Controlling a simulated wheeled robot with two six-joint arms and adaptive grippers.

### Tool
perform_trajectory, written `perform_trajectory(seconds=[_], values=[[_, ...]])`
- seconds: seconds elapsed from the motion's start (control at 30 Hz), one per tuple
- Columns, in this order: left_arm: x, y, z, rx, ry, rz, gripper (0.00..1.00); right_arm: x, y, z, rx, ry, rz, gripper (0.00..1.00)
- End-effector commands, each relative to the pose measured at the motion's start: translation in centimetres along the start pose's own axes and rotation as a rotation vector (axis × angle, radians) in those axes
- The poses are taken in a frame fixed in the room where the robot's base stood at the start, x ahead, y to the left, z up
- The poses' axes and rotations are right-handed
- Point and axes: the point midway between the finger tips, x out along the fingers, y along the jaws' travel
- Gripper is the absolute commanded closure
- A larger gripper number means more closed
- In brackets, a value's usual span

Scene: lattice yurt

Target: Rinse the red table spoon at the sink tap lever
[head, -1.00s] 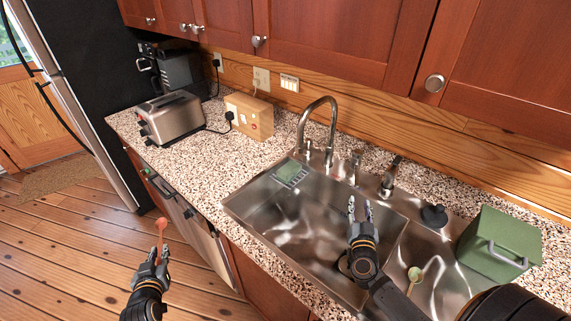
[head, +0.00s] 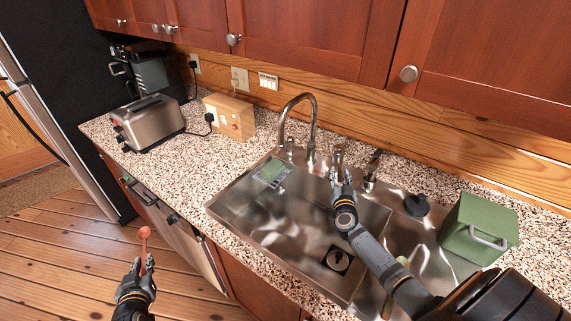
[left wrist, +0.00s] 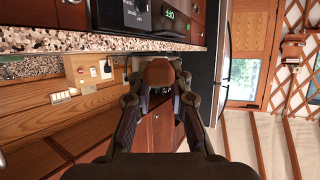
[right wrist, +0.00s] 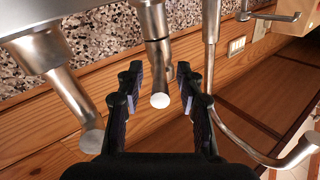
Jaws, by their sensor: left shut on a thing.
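The red table spoon (head: 144,233) stands bowl-up in my left gripper (head: 143,266), which is shut on its handle over the floor in front of the counter. The bowl also shows in the left wrist view (left wrist: 158,74). My right gripper (head: 342,172) is open at the back of the sink (head: 235,205). In the right wrist view its fingers (right wrist: 159,75) stand either side of a short metal post (right wrist: 157,60), apparently the tap lever, with gaps showing. The curved tap spout (head: 297,98) rises to its left in the head view.
Another metal fixture (head: 371,172) stands right of my right gripper. A green box (head: 478,228), a black stopper (head: 417,204), a wooden box (head: 230,116) and a toaster (head: 149,122) are around. A pale spoon is mostly hidden behind my right arm.

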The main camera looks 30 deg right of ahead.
Motion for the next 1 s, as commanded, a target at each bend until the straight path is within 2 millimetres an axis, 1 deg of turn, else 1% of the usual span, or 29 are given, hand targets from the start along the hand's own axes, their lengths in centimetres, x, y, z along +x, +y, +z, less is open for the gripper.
perform_trajectory(seconds=[0.03,0.3,0.7,0.77,0.9,1.0], values=[[0.0,0.0,0.0,0.0,0.0,0.0,1.0,0.0,0.0,0.0,0.0,0.0,0.0,0.63],[0.0,0.0,0.0,0.0,0.0,0.0,1.0,0.0,0.0,0.0,0.0,0.0,0.0,1.0],[-0.1,0.0,-0.2,0.0,0.001,0.0,1.0,0.0,0.0,-0.1,0.0,-0.002,0.0,1.0],[-0.4,0.0,-1.0,0.0,0.001,0.0,1.0,0.0,-0.1,-0.5,0.0,-0.009,0.002,1.0],[-1.6,0.0,-3.9,0.0,0.001,0.0,1.0,0.1,-0.2,-1.6,0.001,-0.049,0.012,1.0],[-2.3,0.0,-5.5,0.0,0.0,0.0,1.0,0.1,-0.3,-1.7,0.001,-0.081,0.017,1.0]])
